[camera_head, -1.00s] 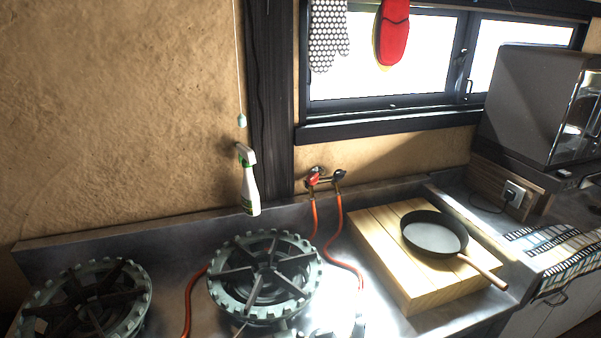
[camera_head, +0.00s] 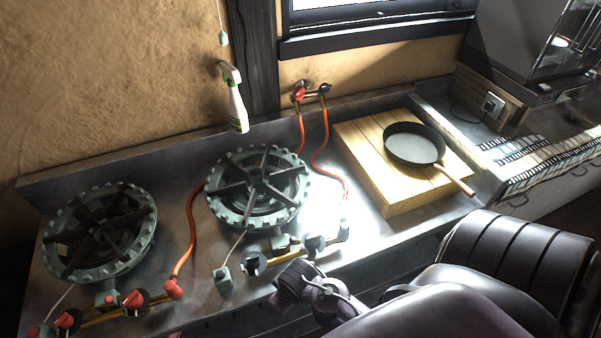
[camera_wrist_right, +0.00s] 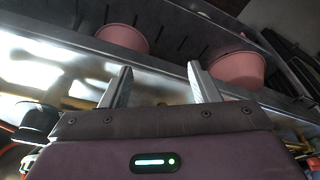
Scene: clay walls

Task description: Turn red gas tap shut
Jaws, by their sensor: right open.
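A gas fitting on the back wall carries a red tap (camera_head: 299,94) beside a black tap (camera_head: 324,89), with two orange hoses hanging from it. Other red-handled taps (camera_head: 134,299) sit on the brass pipe before the left burner. My right arm enters the head view from the lower right, low in front of the counter, well away from the wall fitting. In the right wrist view my right gripper (camera_wrist_right: 160,86) has its two fingers apart with nothing between them. My left gripper is in neither view.
Two gas burners (camera_head: 258,190) stand on the metal counter. A frying pan (camera_head: 414,144) rests on a wooden block (camera_head: 380,185). A spray bottle (camera_head: 235,100) is near the back wall. In the wrist view, pink pots (camera_wrist_right: 237,70) sit beyond a metal edge.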

